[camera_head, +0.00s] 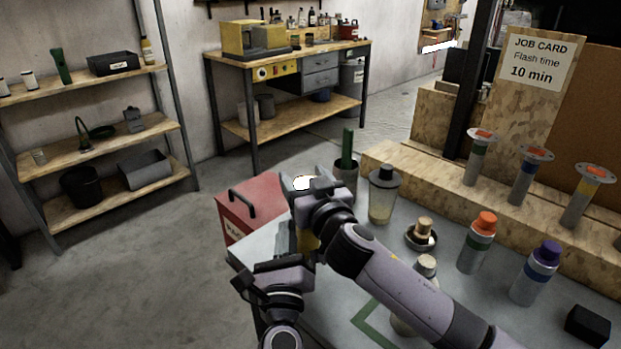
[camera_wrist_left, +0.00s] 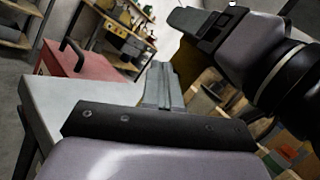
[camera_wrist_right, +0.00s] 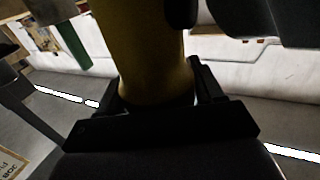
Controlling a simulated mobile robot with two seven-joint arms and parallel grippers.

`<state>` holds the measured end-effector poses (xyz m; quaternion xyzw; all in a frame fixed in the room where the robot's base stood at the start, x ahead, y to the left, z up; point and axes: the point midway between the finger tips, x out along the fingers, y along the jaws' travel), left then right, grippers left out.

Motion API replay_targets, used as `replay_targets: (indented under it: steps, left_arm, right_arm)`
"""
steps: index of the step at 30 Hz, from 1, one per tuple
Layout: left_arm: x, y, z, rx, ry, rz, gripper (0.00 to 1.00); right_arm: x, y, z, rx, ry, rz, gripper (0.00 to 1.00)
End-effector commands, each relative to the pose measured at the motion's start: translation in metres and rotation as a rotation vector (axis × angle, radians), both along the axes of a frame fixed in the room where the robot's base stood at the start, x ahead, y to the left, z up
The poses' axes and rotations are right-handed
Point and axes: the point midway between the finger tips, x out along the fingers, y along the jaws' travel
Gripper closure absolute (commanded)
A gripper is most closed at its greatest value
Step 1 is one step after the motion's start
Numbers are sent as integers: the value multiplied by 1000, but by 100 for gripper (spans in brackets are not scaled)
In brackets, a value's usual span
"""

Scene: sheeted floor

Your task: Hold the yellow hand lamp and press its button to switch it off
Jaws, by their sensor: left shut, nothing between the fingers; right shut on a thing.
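The yellow hand lamp (camera_head: 307,243) is mostly hidden behind my right wrist in the head view. A bright white patch (camera_head: 303,183) shows at its upper end. My right gripper (camera_wrist_right: 155,88) is shut on the lamp's yellow body (camera_wrist_right: 143,50), with a finger on each side. My left gripper (camera_head: 284,236) is shut and empty, just below and beside the lamp. In the left wrist view its closed fingers (camera_wrist_left: 163,84) point up, close to the yellow lamp (camera_wrist_left: 186,66); I cannot tell whether they touch. The button is not visible.
A grey table (camera_head: 258,243) lies below, with a clear jar (camera_head: 382,198), an orange-capped bottle (camera_head: 477,243), a purple-capped bottle (camera_head: 535,274) and a black block (camera_head: 587,325). A red box (camera_head: 255,207) stands behind its left edge. A job card (camera_head: 540,61) is on the board.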

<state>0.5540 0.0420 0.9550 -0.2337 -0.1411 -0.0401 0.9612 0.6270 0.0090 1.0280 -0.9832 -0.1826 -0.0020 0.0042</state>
Motion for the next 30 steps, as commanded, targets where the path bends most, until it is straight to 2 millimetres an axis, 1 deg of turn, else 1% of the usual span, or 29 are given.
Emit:
replay_targets:
  steps: [1, 11, 24, 30]
  left_arm:
    - [2, 5, 5, -5, -9, 9, 100]
    - [0, 6, 7, -11, -14, 11, 100]
    - [-32, 33, 3, -6, -7, 7, 100]
    - [-43, 43, 3, -5, -6, 4, 100]
  right_arm:
    - [-3, 4, -5, 2, 11, 9, 69]
    - [-1, 0, -8, -9, 12, -1, 69]
    - [1, -3, -7, -12, 9, -9, 69]
    - [1, -4, -6, -13, 8, -10, 69]
